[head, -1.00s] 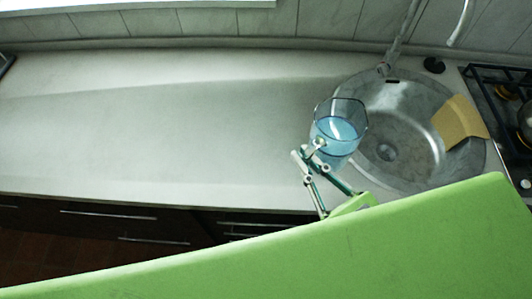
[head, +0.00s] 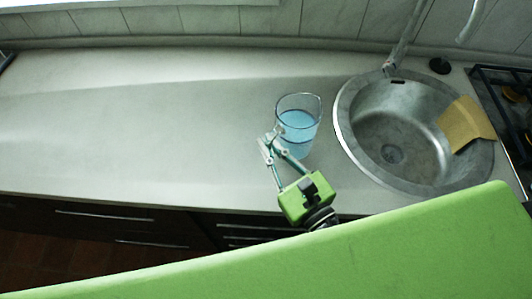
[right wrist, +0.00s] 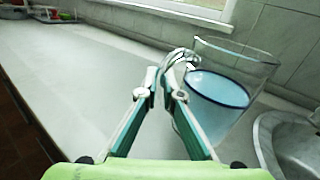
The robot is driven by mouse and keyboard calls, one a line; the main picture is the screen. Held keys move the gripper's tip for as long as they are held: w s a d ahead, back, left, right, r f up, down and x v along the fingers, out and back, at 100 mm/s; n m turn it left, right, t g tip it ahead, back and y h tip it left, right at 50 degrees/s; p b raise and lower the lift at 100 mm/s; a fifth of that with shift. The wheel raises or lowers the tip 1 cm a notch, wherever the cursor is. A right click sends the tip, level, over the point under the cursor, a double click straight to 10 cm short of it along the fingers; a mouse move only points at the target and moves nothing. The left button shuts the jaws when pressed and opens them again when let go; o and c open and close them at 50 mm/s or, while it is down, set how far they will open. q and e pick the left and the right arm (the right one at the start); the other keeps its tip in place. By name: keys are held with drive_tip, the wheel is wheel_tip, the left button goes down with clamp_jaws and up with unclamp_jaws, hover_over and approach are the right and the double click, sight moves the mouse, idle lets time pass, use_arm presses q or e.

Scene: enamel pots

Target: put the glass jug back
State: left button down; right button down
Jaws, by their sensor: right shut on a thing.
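The glass jug (head: 299,125) is clear and holds blue liquid. In the head view it is over the counter, just left of the sink, and looks about upright. My right gripper (head: 271,138) is shut on the jug's handle, on the jug's left side. In the right wrist view the fingers (right wrist: 168,92) meet at the curved glass handle, with the jug (right wrist: 222,95) to their right. I cannot tell whether the jug's base touches the counter. My left gripper is not in view.
The round metal sink (head: 345,125) lies right of the jug, with a tan cloth (head: 464,125) over its right rim. A stove (head: 505,90) is at the far right. The pale counter (head: 130,125) is clear to the left. Red items (right wrist: 65,14) show far off in the right wrist view.

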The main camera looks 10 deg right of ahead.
drive_tip(key=f, duration=0.1)
drive_tip(key=f+b, duration=0.1)
drive_tip(key=w+f+b, duration=0.1)
drive_tip(key=shift+a, duration=0.3)
drive_tip(key=shift+d+f, duration=0.1)
drive_tip(key=shift+f, duration=0.35)
drive_tip(key=shift+b, duration=0.3)
drive_tip(key=shift+f, duration=0.2)
drive_tip(key=c, duration=2.2)
unclamp_jaws()
drive_tip(key=shift+s+f, duration=0.1)
